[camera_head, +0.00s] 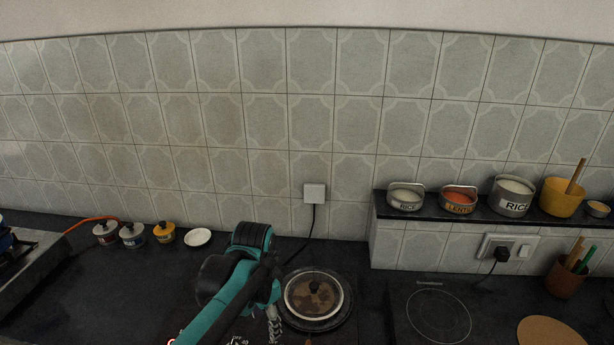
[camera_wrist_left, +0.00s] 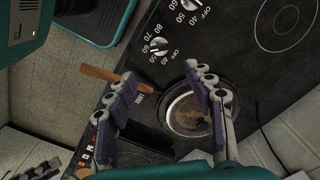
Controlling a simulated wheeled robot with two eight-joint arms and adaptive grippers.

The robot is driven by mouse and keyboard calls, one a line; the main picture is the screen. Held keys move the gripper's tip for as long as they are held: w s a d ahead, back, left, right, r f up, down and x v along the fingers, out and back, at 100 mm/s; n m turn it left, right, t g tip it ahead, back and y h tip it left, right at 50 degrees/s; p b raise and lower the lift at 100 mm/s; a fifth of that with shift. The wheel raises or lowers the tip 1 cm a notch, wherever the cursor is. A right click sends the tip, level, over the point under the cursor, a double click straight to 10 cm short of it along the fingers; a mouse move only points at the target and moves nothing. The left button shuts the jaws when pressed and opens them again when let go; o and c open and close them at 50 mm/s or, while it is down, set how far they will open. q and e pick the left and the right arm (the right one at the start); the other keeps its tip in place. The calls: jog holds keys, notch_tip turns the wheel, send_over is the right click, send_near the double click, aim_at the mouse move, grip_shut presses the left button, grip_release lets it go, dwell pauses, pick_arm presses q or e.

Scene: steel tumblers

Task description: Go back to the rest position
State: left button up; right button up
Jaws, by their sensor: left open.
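My left gripper (camera_head: 273,328) shows in the head view at the bottom, just left of the lidded pan, its fingertips partly hidden by my teal arm. In the left wrist view my left gripper (camera_wrist_left: 165,95) has its two fingers spread apart with nothing between them. It is over the counter's front edge, near the pan. In the lower left corner of the left wrist view a small piece looks like fingers of my right gripper (camera_wrist_left: 38,168); its opening cannot be made out. No tumbler can be made out.
The glass-lidded pan (camera_head: 314,296) stands on the dark counter. A cooking ring (camera_head: 438,315) and round wooden board (camera_head: 548,333) lie to the right. A shelf (camera_head: 450,214) holds several tins and a yellow pot (camera_head: 563,197). Small jars (camera_head: 132,236) and a white dish (camera_head: 198,238) stand back left.

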pick_arm(q)
jog(key=s+a+n+t, duration=0.4)
jog(key=s+n+t, duration=0.3)
jog(key=s+n, duration=0.2)
jog(key=shift+s+a, duration=0.35)
jog(key=shift+a, duration=0.05)
